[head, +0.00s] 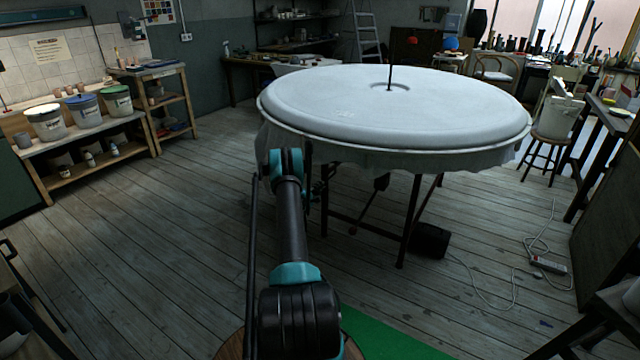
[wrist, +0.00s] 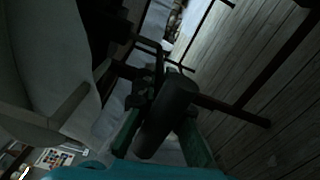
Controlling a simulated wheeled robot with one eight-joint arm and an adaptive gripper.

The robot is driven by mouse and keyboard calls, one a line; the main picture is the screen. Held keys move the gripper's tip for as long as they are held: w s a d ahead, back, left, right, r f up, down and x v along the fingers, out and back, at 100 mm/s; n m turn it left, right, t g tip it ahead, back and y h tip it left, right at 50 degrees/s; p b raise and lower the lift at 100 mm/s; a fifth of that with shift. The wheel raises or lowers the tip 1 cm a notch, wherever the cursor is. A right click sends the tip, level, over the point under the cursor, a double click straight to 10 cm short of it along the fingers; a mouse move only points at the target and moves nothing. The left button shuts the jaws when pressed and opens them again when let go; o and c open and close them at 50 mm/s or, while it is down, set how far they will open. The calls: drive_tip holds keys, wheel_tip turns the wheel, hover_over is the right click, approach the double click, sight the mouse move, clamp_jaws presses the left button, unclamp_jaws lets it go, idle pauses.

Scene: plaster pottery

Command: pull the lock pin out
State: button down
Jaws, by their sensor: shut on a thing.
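In the wrist view, my gripper (wrist: 158,100) is shut on a dark, thick cylindrical piece, which I take to be the lock pin (wrist: 165,118). The piece lies tilted between the two green fingers. Dark metal parts lie just beyond it, and I cannot tell how far the pin sits in them. In the head view, my arm reaches to the near edge of a big round white plaster table (head: 400,110). My gripper is under that edge, mostly behind my own arm, and the pin cannot be made out there.
The table stands on dark metal legs (head: 408,225), with a cloth hanging round its rim. A black box (head: 430,240) stands on the floor under it. A power strip (head: 548,264) and cable lie at right. Shelves with buckets (head: 85,110) stand at left. The floor at left is clear.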

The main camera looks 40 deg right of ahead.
drive_tip(key=shift+s+a+f, duration=0.1)
drive_tip(key=shift+a+f, duration=0.05)
drive_tip(key=shift+f, duration=0.4)
drive_tip(key=c, duration=1.6)
unclamp_jaws()
drive_tip(key=v, duration=0.7)
drive_tip(key=shift+a, duration=0.25)
